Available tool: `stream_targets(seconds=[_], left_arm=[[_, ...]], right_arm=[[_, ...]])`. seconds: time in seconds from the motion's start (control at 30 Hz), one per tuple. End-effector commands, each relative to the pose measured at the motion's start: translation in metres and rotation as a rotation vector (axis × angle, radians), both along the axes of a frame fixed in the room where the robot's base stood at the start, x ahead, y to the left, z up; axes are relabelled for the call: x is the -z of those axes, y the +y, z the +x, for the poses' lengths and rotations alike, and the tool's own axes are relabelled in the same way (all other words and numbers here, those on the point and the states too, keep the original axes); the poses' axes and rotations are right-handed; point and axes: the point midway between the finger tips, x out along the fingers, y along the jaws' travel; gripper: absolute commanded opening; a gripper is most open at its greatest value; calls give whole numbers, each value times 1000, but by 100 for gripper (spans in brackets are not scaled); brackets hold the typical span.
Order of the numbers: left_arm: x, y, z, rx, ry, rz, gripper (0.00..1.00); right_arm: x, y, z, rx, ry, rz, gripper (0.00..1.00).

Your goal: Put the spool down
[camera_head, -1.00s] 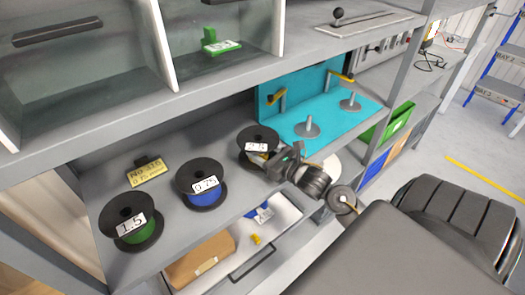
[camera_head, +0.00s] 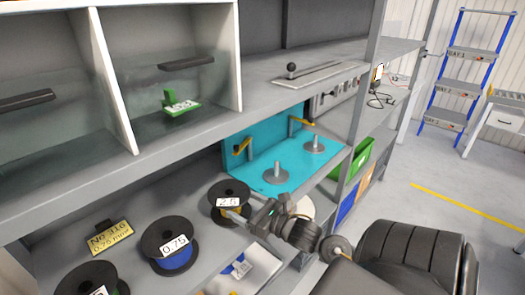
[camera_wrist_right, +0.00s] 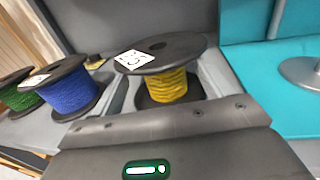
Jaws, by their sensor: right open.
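The spool with yellow cable and a 2.5 label (camera_head: 230,201) stands upright on the grey shelf, left of the turquoise board. In the right wrist view this spool (camera_wrist_right: 178,87) sits between the two grey fingers. My right gripper (camera_head: 244,213) is open around the spool's lower part, reaching in from the right. Whether a finger touches the spool I cannot tell. My left gripper is not in view.
A blue 0.75 spool (camera_head: 169,246) and a green-cable spool (camera_head: 88,280) stand to the left. A yellow label plate (camera_head: 110,238) lies behind them. The turquoise board (camera_head: 255,176) carries two upright pegs. The upper shelf edge (camera_head: 190,137) runs above the arm.

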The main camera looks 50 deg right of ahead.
Motion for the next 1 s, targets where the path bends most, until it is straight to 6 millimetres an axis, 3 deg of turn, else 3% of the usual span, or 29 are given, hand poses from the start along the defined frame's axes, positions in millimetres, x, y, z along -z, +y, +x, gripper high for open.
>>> stream_targets(seconds=[0.2, 0.4, 1.0], left_arm=[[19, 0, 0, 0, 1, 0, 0], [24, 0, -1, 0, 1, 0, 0], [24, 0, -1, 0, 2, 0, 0]], right_arm=[[3, -5, -44, -2, 3, -2, 78], [1, -9, -65, 1, 1, -1, 78], [-1, -9, -70, -1, 0, -1, 78]])
